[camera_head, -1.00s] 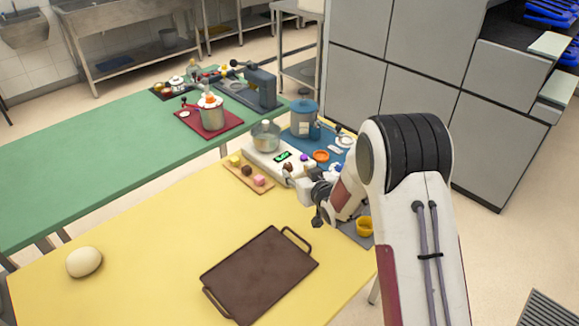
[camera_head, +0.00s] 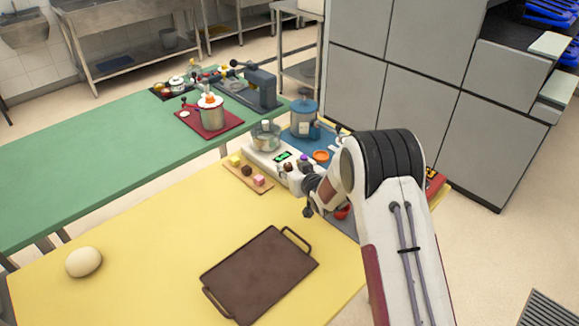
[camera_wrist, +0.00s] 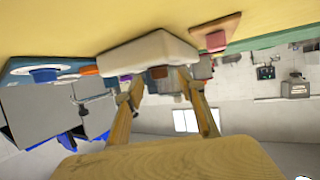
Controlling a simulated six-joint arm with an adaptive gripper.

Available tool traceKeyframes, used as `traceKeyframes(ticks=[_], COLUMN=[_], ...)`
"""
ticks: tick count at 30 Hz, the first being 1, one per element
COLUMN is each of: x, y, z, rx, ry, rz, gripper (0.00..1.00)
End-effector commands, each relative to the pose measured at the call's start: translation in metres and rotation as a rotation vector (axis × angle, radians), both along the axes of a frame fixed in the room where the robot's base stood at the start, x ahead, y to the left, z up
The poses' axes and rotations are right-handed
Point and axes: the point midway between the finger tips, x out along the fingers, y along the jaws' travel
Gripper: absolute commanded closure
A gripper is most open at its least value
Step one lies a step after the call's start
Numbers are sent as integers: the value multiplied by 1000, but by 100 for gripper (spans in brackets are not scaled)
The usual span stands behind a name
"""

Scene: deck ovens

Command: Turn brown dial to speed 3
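The brown dial (camera_head: 288,167) sits on the front of a white appliance (camera_head: 262,160) with a lit green display (camera_head: 283,156). A purple dial (camera_head: 303,158) is beside it, to the right. My gripper (camera_head: 301,175) is close in front of the appliance; its fingertips are small and partly hidden in the head view. In the wrist view, the two tan fingers of my gripper (camera_wrist: 160,82) are apart. The brown dial (camera_wrist: 158,72) shows between their tips, under the white appliance's body (camera_wrist: 150,50). I cannot tell if they touch it. The dial's setting is not legible.
A wooden board (camera_head: 240,174) with small coloured pieces lies left of the appliance. An orange ring-like item (camera_head: 321,156) and blue container (camera_head: 304,118) stand behind. A dark brown tray (camera_head: 258,277) lies on the yellow table (camera_head: 150,250). The table's left-middle is mostly clear.

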Motion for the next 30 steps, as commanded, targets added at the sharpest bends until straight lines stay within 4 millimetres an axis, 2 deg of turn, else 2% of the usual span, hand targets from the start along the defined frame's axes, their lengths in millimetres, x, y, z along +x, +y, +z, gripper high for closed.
traceKeyframes(ticks=[7, 19, 20, 21, 24, 30], x=[11, 13, 13, 13, 13, 13], y=[4, 5, 5, 5, 5, 5], z=[-5, -6, -6, -6, -6, -6], rx=[0, 1, 1, 0, 0, 0], ry=[0, 0, 0, 0, 0, 1], rz=[0, 0, 0, 0, 0, 0], gripper=[61, 61, 66, 77, 98, 98])
